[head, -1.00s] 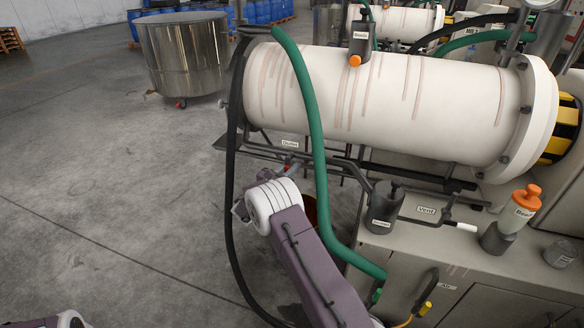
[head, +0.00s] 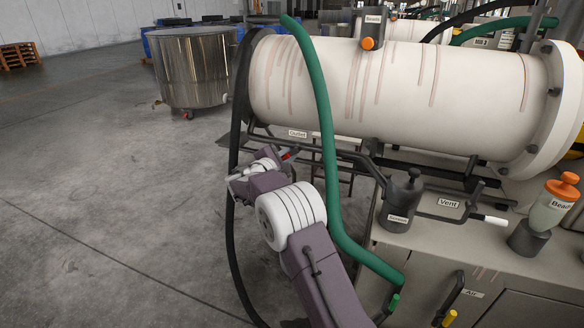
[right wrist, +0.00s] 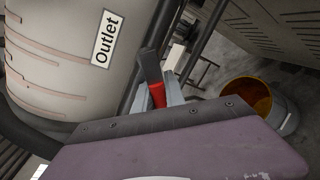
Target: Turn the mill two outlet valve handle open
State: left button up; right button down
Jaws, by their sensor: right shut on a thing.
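The mill is a large white horizontal cylinder (head: 400,90) with reddish drip streaks. An "Outlet" label (head: 297,134) is under its near-left end and shows large in the right wrist view (right wrist: 105,38). Below it is the outlet valve handle, a dark lever (right wrist: 150,65) with a red grip (right wrist: 158,95); the red also shows in the head view (head: 290,155). My right gripper (head: 284,160) is at the handle, and in the right wrist view its fingers (right wrist: 168,92) are shut around the red grip. The valve body is mostly hidden. My left gripper is out of view.
A green hose (head: 326,130) hangs just right of my right arm, and a black hose (head: 236,150) hangs to its left. A bucket with orange-brown contents (right wrist: 250,98) stands on the floor below. A steel vat (head: 195,70) is behind. Floor at left is clear.

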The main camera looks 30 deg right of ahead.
jog(key=shift+w+a+r+m+t+y+b, duration=0.2)
jog(key=shift+r+m+b, duration=0.15)
jog(key=shift+m+b, duration=0.85)
jog(key=shift+w+a+r+m+t+y+b, duration=0.15)
jog(key=shift+r+m+b, duration=0.25)
jog(key=shift+m+b, duration=0.75)
jog(key=shift+w+a+r+m+t+y+b, duration=0.1)
jog(key=shift+r+m+t+y+b, duration=0.2)
jog(key=shift+m+b, duration=0.9)
jog(key=shift+r+n+b, duration=0.1)
jog(key=shift+n+b, duration=0.25)
jog(key=shift+b, duration=0.15)
jog(key=c, duration=1.4)
grip_release()
jog(key=v, duration=0.9)
jog(key=shift+r, duration=0.1)
